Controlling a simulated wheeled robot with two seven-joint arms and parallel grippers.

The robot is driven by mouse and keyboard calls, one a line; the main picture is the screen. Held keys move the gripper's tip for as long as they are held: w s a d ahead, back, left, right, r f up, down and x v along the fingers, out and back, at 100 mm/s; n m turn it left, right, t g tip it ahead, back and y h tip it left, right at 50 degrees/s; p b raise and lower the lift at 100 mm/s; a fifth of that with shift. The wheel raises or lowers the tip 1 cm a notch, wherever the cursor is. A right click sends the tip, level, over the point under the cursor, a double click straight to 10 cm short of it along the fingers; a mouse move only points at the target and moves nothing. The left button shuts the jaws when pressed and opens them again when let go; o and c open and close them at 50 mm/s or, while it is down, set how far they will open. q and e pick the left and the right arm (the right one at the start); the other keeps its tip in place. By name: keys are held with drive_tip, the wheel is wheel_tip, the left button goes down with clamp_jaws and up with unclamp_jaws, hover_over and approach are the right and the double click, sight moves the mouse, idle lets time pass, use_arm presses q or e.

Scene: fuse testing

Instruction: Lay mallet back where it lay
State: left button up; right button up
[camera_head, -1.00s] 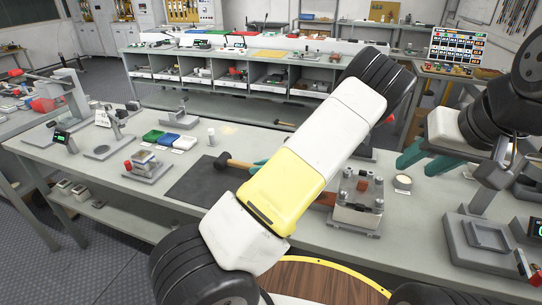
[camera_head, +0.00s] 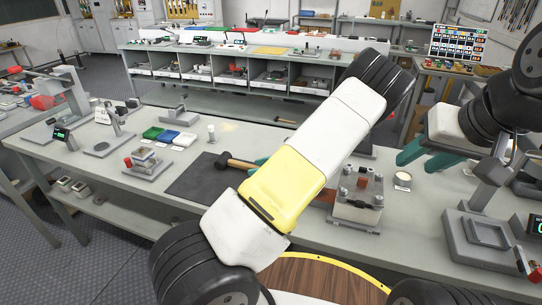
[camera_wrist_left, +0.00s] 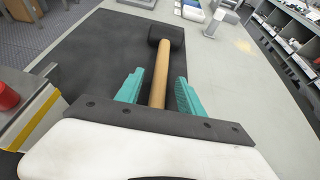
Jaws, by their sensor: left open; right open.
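The mallet has a black head (camera_head: 223,161) and a wooden handle (camera_head: 242,164). It lies at the far right part of the dark mat (camera_head: 190,183) on the bench. In the left wrist view the mallet's head (camera_wrist_left: 166,36) points away from me. My left gripper (camera_wrist_left: 158,92) is open, with one teal finger on each side of the handle (camera_wrist_left: 160,72) and gaps visible. In the head view my left arm hides most of this gripper and the handle's near end. My right gripper (camera_head: 424,157) is open and apart from the mallet, over the bench's right side.
A metal clamping fixture (camera_head: 358,200) stands right of my left arm. A small fixture with a red knob (camera_head: 146,163) stands left of the mat. Green and blue trays (camera_head: 168,138) and a small upright post (camera_head: 211,133) stand behind it. The bench surface left of the mat is partly clear.

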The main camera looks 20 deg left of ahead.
use_arm(q)
drive_tip(key=v, duration=0.7)
drive_tip(key=shift+d+r, duration=0.15)
drive_tip(key=shift+d, duration=0.05)
drive_tip(key=s+r+n+h, duration=0.1)
drive_tip(key=s+r+n+g+h, duration=0.1)
drive_tip(key=s+r+n+h, duration=0.1)
drive_tip(key=s+n, duration=0.1)
drive_tip(key=shift+s+a+r+g+h, duration=0.1)
drive_tip(key=shift+a+r+g+h, duration=0.25)
drive_tip(key=shift+g+h, duration=0.05)
drive_tip(key=s+d+r+n+t+h, duration=0.1)
drive_tip(key=s+r+n+t+h, duration=0.2)
drive_tip(key=s+r, duration=0.7)
drive_tip(key=s+d+r+n+t+h, duration=0.2)
drive_tip(key=s+r+n+t+h, duration=0.2)
drive_tip(key=s+r+n+h, duration=0.4)
drive_tip(key=s+r+n, duration=0.3)
drive_tip(key=r, duration=0.1)
drive_tip(key=shift+d, duration=0.3)
drive_tip(key=shift+c, duration=1)
drive_tip(key=shift+a, duration=0.1)
